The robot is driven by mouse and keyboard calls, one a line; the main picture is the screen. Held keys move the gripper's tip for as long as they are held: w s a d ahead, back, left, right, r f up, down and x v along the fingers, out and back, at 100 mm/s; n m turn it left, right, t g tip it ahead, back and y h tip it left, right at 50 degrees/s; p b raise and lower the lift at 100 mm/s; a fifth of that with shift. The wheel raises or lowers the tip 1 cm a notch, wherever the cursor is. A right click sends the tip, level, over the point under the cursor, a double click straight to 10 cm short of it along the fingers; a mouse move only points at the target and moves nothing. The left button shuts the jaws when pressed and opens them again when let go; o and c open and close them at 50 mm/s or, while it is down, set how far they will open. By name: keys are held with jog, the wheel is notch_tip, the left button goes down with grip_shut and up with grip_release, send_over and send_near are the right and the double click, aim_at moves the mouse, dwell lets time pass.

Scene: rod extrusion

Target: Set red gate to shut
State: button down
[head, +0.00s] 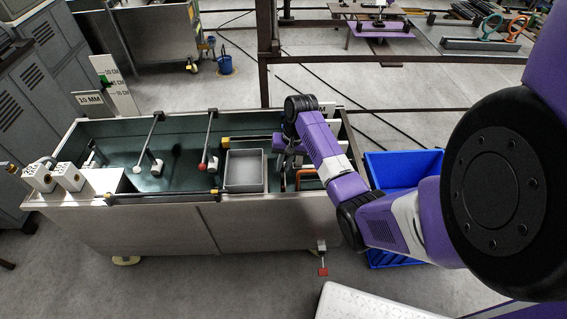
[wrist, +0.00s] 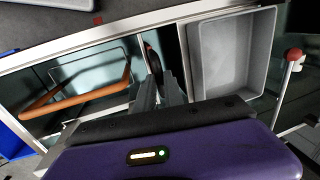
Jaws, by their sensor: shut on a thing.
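A dark bar with a red tip (head: 203,167), which looks like the red gate, crosses the tank right of a similar bar with a white tip (head: 137,170). The red tip also shows at the right edge of the wrist view (wrist: 295,54). My gripper (head: 285,150) is over the right part of the tank, well to the right of the red tip. In the wrist view my gripper (wrist: 158,88) has its fingers close together on a narrow dark thing (wrist: 152,50), between the grey bin and an orange handle. What it is cannot be made out.
The grey bin (head: 244,188) sits in the tank between the red-tipped bar and my gripper. The orange handle (wrist: 85,98) lies on the gripper's other side. A blue crate (head: 400,160) stands right of the tank. White blocks (head: 68,177) are at its left end.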

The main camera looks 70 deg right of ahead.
notch_tip(320, 180, down, 2)
jog(key=c, duration=1.5)
grip_release()
jog(key=shift+o, duration=0.2)
jog(key=shift+r, duration=0.15)
notch_tip(320, 180, up, 7)
jog(key=s, duration=0.1)
jog(key=shift+s+d+r, duration=0.2)
jog(key=shift+s+d, duration=0.05)
jog(key=shift+d, duration=0.05)
